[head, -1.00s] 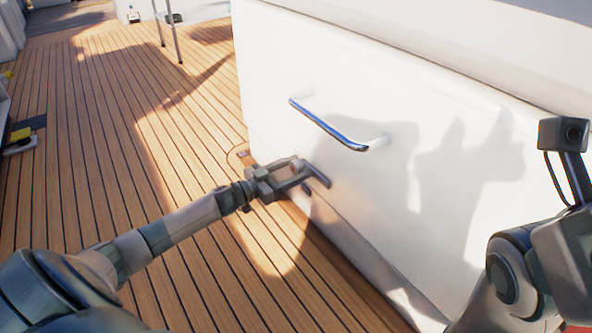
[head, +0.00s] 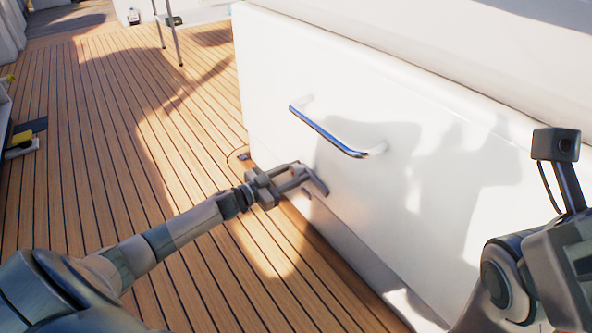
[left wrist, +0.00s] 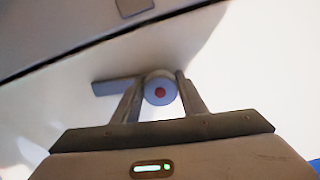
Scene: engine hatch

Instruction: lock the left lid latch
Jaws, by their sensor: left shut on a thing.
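My left gripper (head: 299,178) is at the lower part of the white hatch panel (head: 440,190), below and left of the chrome handle. In the left wrist view its two fingers stand on either side of a round grey latch knob (left wrist: 153,78) with a red dot at its centre. The gripper is shut on this latch. A flat grey lever (left wrist: 112,88) sticks out to the left from the knob, past the left finger. The latch's lever also shows in the head view as a short dark bar (head: 318,184), slanting down to the right. My right gripper is out of view.
The chrome handle (head: 325,131) stands out from the panel above the latch. The wooden deck (head: 110,190) is clear beside my left arm. My right arm's upper parts show at the right edge, near the panel.

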